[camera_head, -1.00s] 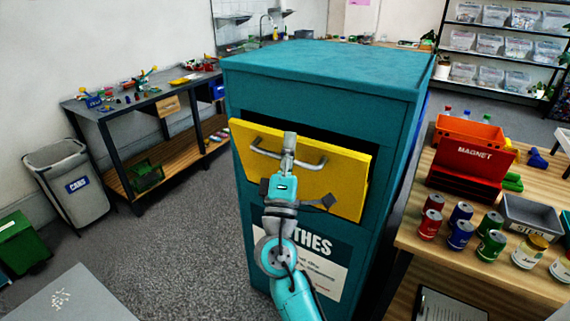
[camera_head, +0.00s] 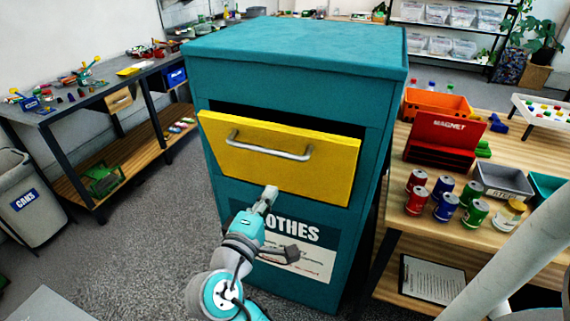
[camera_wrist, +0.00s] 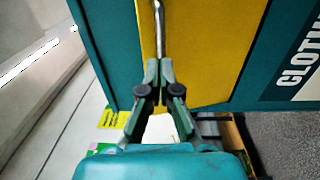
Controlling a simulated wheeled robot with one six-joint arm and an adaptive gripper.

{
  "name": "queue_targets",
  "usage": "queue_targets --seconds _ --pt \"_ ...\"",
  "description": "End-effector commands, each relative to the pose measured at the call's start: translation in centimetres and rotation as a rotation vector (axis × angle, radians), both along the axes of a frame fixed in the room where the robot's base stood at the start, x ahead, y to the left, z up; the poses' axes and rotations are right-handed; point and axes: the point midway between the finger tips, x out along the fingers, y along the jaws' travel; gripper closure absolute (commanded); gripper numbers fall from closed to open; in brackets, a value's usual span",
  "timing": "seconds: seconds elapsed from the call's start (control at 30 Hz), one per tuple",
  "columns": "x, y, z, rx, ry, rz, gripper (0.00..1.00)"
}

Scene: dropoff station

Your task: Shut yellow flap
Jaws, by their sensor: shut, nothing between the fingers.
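The yellow flap (camera_head: 275,172) on the teal clothes bin (camera_head: 295,55) is partly open. It leans outward at the top, with a dark gap above it. A grey bar handle (camera_head: 270,148) runs across its upper part. My gripper (camera_head: 269,192) is shut and empty, in front of the flap's lower edge and below the handle in the head view. In the wrist view, my shut fingertips (camera_wrist: 158,65) show over the yellow flap (camera_wrist: 210,50), in line with the handle (camera_wrist: 158,25). I cannot tell whether they touch anything.
A wooden table (camera_head: 395,262) with cans, a red magnet box (camera_head: 445,140) and a grey bin (camera_head: 500,180) stands close on the right. A workbench (camera_head: 100,95) and a cans bin (camera_head: 28,195) are on the left. Grey floor lies between.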

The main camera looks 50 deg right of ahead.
Motion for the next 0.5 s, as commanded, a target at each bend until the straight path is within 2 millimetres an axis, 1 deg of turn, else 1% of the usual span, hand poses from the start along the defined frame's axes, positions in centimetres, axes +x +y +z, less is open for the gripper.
queue_targets --seconds 0.03,0.5 --pt "0.2 -0.9 0.0 0.0 0.0 -0.006 1.0" --pt "2.9 -8.0 0.5 -0.001 -0.003 -0.004 1.0"
